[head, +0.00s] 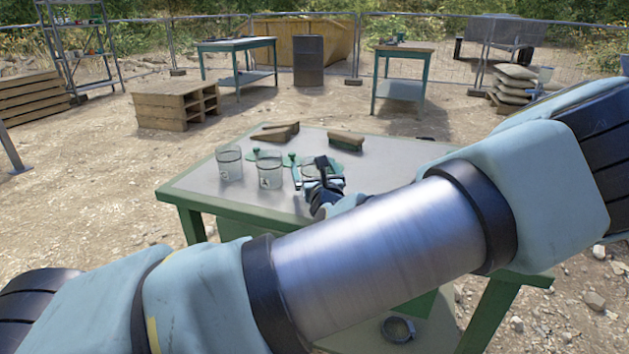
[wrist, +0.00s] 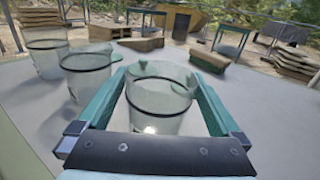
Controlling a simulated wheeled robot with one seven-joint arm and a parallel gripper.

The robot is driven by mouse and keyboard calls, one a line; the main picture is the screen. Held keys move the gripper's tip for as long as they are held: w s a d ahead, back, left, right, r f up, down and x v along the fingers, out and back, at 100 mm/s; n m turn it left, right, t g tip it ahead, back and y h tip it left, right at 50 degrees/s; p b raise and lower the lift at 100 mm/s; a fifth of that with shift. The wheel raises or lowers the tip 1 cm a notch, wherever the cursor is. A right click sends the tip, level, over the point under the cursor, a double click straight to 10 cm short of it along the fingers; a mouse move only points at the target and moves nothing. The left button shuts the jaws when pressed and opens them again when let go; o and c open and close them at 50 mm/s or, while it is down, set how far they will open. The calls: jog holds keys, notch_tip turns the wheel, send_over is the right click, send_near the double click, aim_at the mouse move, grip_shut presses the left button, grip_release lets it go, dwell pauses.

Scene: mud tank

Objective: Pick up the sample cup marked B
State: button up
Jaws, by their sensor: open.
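Three clear cups with dark bands stand in a row on the workbench. The left cup (head: 229,165) and middle cup (head: 270,172) carry small marks; the middle one looks like an A, the left one is too small to read. They also show in the wrist view, left cup (wrist: 46,55) and middle cup (wrist: 87,78). The right cup (wrist: 163,103) stands between the two fingers of my open gripper (wrist: 158,80), one finger on each side. Its letter does not show. In the head view my gripper (head: 322,180) partly covers this right cup (head: 307,168).
The grey-topped workbench (head: 205,185) also holds a wooden block (head: 275,132) and a brush (head: 345,140) behind the cups. The bench's right side looks clear. A pallet stack (head: 175,106) and other tables stand farther back.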

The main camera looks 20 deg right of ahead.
jog(key=shift+x, duration=0.95)
jog(key=shift+s, duration=0.1)
jog(key=c, duration=1.3)
jog(key=shift+o, duration=0.2)
jog(key=shift+r, duration=0.1)
